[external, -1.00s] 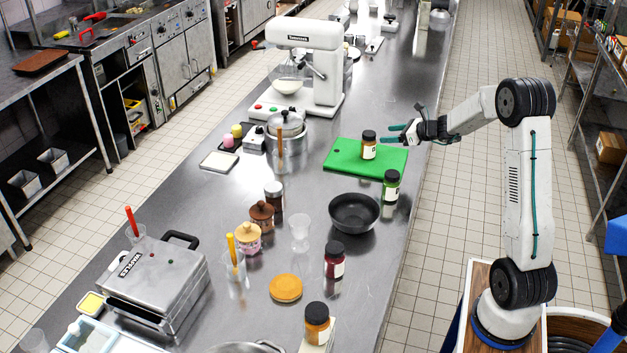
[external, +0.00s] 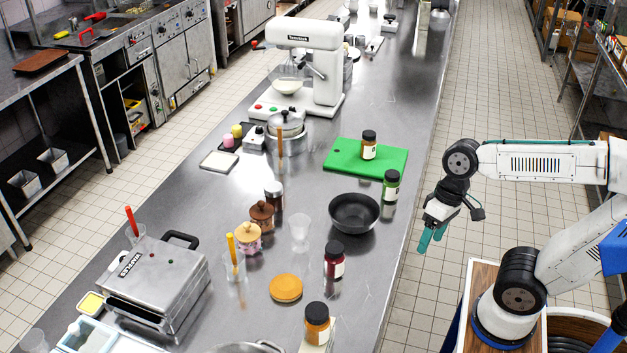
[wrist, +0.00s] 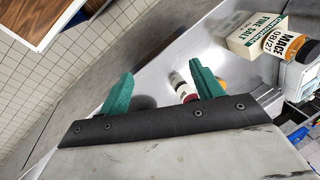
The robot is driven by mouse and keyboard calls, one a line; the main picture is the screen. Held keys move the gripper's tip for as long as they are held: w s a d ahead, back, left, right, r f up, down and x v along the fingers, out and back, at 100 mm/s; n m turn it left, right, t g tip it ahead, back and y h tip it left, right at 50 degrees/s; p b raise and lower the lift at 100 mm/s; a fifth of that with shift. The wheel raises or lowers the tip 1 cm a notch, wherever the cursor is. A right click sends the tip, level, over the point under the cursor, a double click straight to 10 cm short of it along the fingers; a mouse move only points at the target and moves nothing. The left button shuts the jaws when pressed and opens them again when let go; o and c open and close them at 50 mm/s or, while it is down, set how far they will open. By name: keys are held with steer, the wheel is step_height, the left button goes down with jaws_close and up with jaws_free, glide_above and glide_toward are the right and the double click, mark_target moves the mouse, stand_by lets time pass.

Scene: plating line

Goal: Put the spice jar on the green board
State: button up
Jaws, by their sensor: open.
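A spice jar (external: 369,146) with a black lid and an orange-and-white body stands upright on the green board (external: 339,161), towards its right half. Nothing is touching the jar from above or the side. My gripper (external: 425,241) is open and empty, its green fingers pointing down beyond the counter's right edge, well apart from the board. In the wrist view its two fingers (wrist: 160,75) are spread with nothing held between them. The board and this jar cannot be made out in the wrist view.
Near the board are a green-filled jar (external: 391,187) and a dark bowl (external: 354,212). A red jar (external: 334,260) and an orange jar (external: 317,324) stand nearer. The wrist view shows a MACE jar (wrist: 288,44) beside a fine salt box (wrist: 252,37). A stand mixer (external: 322,75) is behind.

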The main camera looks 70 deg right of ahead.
steer(key=s+d+f+n+h, duration=0.1)
steer(key=s+n+h, duration=0.1)
steer(key=s+n, duration=0.2)
steer(key=shift+s+n+h, duration=0.3)
steer(key=shift+s+h, duration=0.1)
steer(key=shift+s, duration=0.6)
